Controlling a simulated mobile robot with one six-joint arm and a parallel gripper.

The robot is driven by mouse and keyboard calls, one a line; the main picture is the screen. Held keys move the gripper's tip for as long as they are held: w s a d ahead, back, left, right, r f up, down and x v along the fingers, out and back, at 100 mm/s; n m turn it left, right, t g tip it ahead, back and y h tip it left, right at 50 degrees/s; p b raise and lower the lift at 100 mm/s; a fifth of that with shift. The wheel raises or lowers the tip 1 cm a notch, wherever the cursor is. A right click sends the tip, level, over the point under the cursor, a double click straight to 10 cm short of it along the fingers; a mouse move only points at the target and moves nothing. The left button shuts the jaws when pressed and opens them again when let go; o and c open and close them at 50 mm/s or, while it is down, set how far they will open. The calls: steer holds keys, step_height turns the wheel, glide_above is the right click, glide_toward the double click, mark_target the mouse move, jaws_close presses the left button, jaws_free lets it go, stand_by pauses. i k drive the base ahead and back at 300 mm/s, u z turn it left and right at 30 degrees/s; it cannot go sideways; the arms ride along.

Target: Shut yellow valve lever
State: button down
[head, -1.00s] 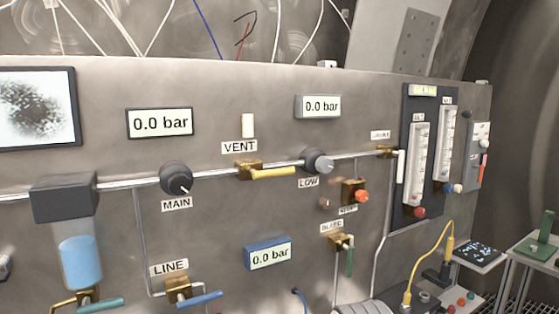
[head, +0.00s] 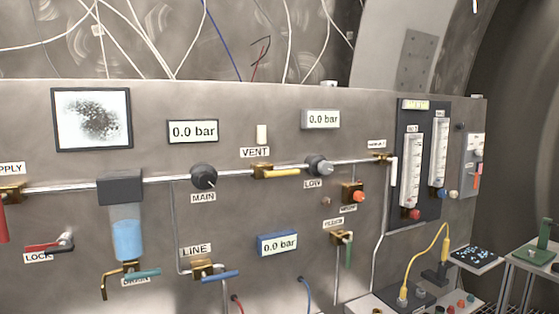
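The yellow valve lever (head: 286,171) is on a brass valve body (head: 262,171) in the head view, under the VENT label (head: 255,152). It points to the right, nearly in line with the horizontal steel pipe (head: 232,174). Nothing covers it. My gripper is not in view.
The MAIN knob (head: 204,176) and LOW knob (head: 319,165) flank the lever closely. Below are a blue LINE lever (head: 220,276) and a blue-framed gauge (head: 279,244). A red LOCK lever (head: 42,247) is at left. A table (head: 536,256) stands at right.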

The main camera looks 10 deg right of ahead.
mark_target(267, 174)
steer(key=u, duration=0.1)
steer(key=i, duration=0.95)
steer(key=z, duration=0.05)
